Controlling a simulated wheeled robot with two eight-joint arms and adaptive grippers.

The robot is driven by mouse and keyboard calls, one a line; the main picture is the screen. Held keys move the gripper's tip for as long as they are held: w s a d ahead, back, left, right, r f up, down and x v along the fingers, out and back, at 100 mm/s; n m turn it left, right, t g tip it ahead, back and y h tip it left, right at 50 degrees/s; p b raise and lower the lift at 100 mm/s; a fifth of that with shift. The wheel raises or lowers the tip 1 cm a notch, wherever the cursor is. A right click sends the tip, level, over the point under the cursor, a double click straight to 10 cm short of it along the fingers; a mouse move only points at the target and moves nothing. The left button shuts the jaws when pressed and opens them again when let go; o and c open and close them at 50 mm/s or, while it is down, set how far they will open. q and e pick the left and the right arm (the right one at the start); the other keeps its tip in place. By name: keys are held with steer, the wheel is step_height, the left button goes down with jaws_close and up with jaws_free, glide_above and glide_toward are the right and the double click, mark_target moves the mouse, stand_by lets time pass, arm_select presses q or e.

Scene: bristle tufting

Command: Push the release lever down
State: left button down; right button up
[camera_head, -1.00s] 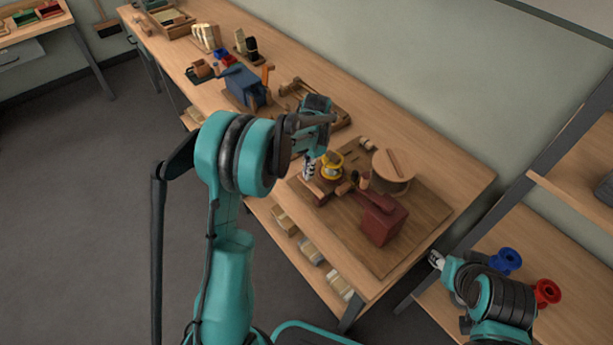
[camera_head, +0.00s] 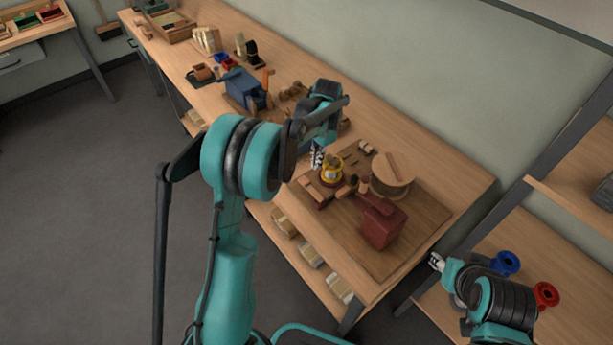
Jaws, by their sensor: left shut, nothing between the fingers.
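My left gripper (camera_head: 316,158) points down over the wooden board on the bench, just left of and above a small yellow ring-shaped part (camera_head: 332,170); its fingers look closed and empty. A dark red machine block (camera_head: 382,222) stands on the board, with a small wooden piece beside it toward the ring. A blue machine (camera_head: 243,90) farther back has an upright orange lever-like piece (camera_head: 267,79). I cannot tell which part is the release lever. My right gripper (camera_head: 437,261) is at the lower right beside the bench end, small, its fingers unclear.
A round wooden drum (camera_head: 392,174) stands at the back of the board. A blue spool (camera_head: 506,262) and a red spool (camera_head: 546,294) sit on the right-hand shelf. Brush blocks and trays line the far bench. The bench's right end is clear.

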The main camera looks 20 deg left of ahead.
arm_select(q)
step_height(320, 180, up, 9)
steer(key=shift+w+d, duration=0.2)
steer(key=shift+w, duration=0.1)
steer(key=shift+f, duration=0.1)
steer(key=s+d+r+n+t, duration=0.1)
steer(key=s+r+n+t, duration=0.45)
steer(key=s, duration=0.85)
steer(key=s+f+t, duration=0.1)
steer(key=s+f, duration=0.1)
steer(key=s, duration=0.4)
steer(key=s+d+f+n+t, duration=0.1)
steer(key=s, duration=0.5)
steer(key=shift+s+d+f+t+h, duration=0.2)
steer(key=shift+d+f+t+h, duration=0.05)
steer(key=shift+f+t+h, duration=0.1)
